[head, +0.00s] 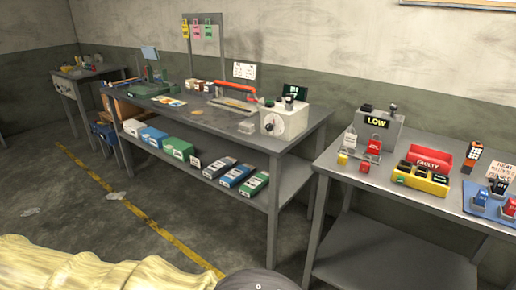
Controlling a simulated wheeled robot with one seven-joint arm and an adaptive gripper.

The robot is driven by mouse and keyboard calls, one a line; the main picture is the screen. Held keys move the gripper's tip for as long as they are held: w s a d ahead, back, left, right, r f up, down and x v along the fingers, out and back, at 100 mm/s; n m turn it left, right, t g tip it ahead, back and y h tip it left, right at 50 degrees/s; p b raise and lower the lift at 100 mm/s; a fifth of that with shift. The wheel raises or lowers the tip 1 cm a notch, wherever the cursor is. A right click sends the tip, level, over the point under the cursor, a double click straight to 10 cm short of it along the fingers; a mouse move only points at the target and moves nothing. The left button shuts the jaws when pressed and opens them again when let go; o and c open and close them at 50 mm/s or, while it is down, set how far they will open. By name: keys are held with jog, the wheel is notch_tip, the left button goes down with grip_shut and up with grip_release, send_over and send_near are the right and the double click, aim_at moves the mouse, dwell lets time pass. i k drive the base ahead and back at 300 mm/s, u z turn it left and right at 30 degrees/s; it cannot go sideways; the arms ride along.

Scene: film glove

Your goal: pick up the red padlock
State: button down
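A small red, padlock-like item (373,148) with a pale label stands on the right-hand table (327,163), in front of the grey box marked LOW. It is small in the picture, so I cannot make out its details. A similar white item (348,141) stands just left of it. On a blue mat at the right edge are another red item (509,207) and a blue item (481,197), both also padlock-like. I cannot tell which red one is the padlock.
Near the red item are the LOW box (386,128), small yellow and red blocks, a yellow holder (421,181) and a red FAULTY bin (430,160). A long workbench (215,122) with a shelf of boxes stands left, a gap between. Floor in front is mostly clear.

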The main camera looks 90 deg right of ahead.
aim_at(364, 167)
jog(key=z, duration=3.1)
jog(key=k, duration=0.75)
jog(key=u, duration=0.95)
jog(key=i, duration=0.7)
jog(key=z, duration=0.65)
jog(key=i, duration=0.7)
jog(key=z, duration=0.75)
